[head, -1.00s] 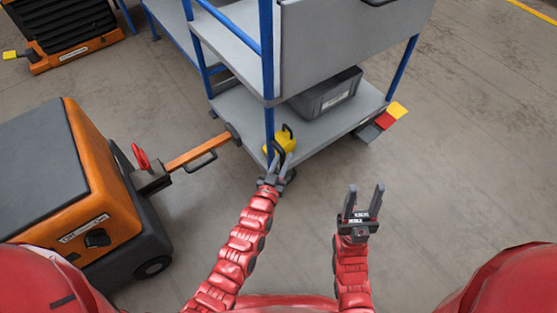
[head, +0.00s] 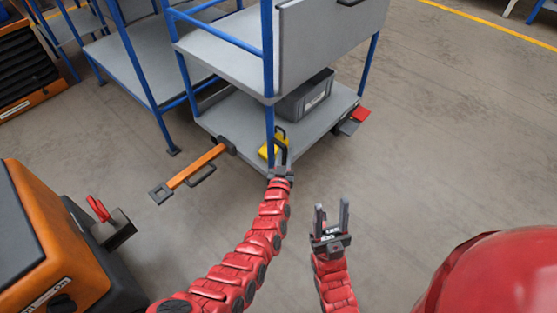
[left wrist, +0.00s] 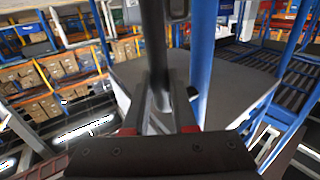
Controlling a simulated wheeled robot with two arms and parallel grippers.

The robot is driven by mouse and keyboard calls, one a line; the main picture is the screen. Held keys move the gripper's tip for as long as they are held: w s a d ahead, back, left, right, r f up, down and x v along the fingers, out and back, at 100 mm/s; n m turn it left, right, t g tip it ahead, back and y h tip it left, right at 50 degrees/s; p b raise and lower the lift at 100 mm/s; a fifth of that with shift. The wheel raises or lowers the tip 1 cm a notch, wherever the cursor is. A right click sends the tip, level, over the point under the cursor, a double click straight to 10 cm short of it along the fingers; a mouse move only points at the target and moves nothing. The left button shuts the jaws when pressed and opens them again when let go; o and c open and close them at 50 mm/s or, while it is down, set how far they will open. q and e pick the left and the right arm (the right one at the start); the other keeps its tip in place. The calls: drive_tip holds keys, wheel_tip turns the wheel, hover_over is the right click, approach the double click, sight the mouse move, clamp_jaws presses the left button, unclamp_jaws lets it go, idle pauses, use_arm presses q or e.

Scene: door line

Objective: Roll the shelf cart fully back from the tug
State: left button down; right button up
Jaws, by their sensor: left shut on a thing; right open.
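The shelf cart (head: 225,115) has blue posts and grey decks. My left gripper (head: 282,166) is shut on a dark upright handle (head: 285,144) at the cart's near corner; in the left wrist view the dark handle bar (left wrist: 154,45) stands between the fingers. The cart's orange drawbar (head: 192,168) points toward the orange and dark tug (head: 50,240). Its end is apart from the tug's grey hitch (head: 116,230), with bare floor between. A red lever (head: 97,208) stands at the hitch. My right gripper (head: 332,205) is open and empty above the floor.
A grey bin (head: 306,96) and a yellow item (head: 270,146) are on the cart's lower deck. A red pedal (head: 361,114) shows at its right corner. Another blue-framed cart (head: 140,65) stands close on the left, with an orange machine (head: 25,60) beyond. Floor to the right is clear.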

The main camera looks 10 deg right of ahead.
use_arm(q)
drive_tip(key=shift+w+d, duration=0.2)
drive_tip(key=shift+d, duration=0.4)
drive_tip(key=shift+r, duration=0.1)
drive_tip(key=c, duration=1.1)
unclamp_jaws()
drive_tip(key=shift+d, duration=0.1)
drive_tip(key=o, duration=0.4)
drive_tip(key=shift+w, duration=0.1)
drive_tip(key=shift+c, duration=0.2)
